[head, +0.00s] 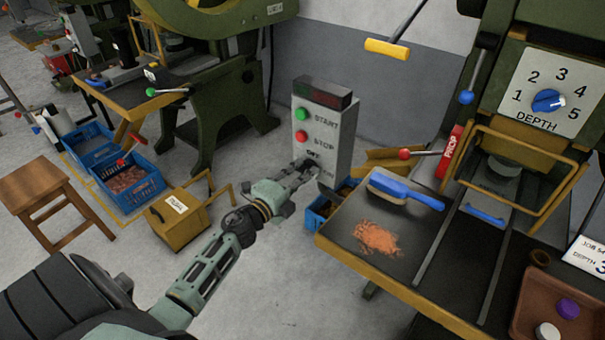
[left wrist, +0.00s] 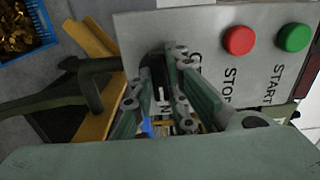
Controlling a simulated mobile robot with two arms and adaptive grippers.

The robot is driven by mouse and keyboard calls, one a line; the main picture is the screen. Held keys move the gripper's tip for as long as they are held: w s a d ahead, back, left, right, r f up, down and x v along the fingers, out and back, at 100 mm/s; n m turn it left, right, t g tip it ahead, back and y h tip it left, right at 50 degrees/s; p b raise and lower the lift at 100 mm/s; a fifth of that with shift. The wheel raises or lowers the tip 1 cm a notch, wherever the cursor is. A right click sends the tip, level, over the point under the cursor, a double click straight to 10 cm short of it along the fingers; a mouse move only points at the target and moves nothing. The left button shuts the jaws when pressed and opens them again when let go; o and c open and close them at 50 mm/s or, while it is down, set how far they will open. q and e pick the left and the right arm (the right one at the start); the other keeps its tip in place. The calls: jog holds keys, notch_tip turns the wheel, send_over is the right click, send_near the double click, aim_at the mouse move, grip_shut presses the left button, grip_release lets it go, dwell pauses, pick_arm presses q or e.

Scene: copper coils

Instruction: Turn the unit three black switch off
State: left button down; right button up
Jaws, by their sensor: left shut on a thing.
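The grey control box (head: 341,134) stands upright left of the press table. It has a green START button (head: 302,114), a red STOP button (head: 302,135) and an OFF label below. My left gripper (head: 309,171) is at the lower front of this box and covers most of the black switch there. In the left wrist view, the left gripper's fingers (left wrist: 161,97) are closed around the black switch (left wrist: 151,62), of which only a dark part shows. The switch's exact position is hidden by the fingers. The right gripper is not in view.
The press table (head: 349,262) to the right holds a blue brush (head: 405,190) and copper shavings (head: 377,238). A blue crate (head: 318,217) is under its edge. A yellow box (head: 180,221), a wooden stool (head: 45,190) and more crates stand left. The floor between is clear.

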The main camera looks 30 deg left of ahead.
pick_arm(q)
jog(key=n+p, duration=0.3)
jog(key=n, duration=0.2)
jog(key=shift+r, duration=0.1)
jog(key=n+p, duration=0.2)
jog(key=n, duration=0.3)
jog(key=n+p, duration=0.1)
jog(key=n, duration=0.3)
jog(key=shift+p, duration=0.35)
jog(key=shift+f+n+p, duration=0.2)
jog(key=shift+n+p, duration=0.2)
jog(key=shift+n, duration=1.4)
jog(key=c, duration=1.7)
grip_release()
